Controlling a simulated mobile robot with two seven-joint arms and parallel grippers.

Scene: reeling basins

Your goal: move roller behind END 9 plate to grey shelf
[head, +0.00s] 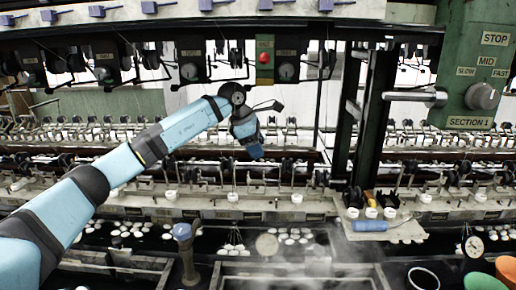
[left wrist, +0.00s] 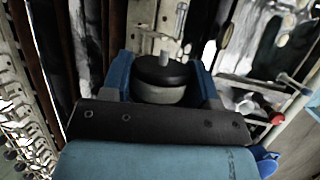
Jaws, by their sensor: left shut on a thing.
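My left gripper (head: 256,153) reaches over the middle of the reeling machine in the head view, pointing down. In the left wrist view its blue fingers (left wrist: 162,72) are shut on a roller (left wrist: 165,95) with a black top, a pale grey body and a short pin. The roller is hidden or too small to make out in the head view. I cannot read any END 9 plate. I cannot tell for certain which surface is the grey shelf. My right gripper is not in view.
A green post (head: 480,75) with a speed knob stands at the right. A dark upright frame (head: 371,115) is right of my arm. A pale ledge (head: 405,232) holds a blue-handled tool (head: 370,225) and small cups. Basins with white cocoons line the front.

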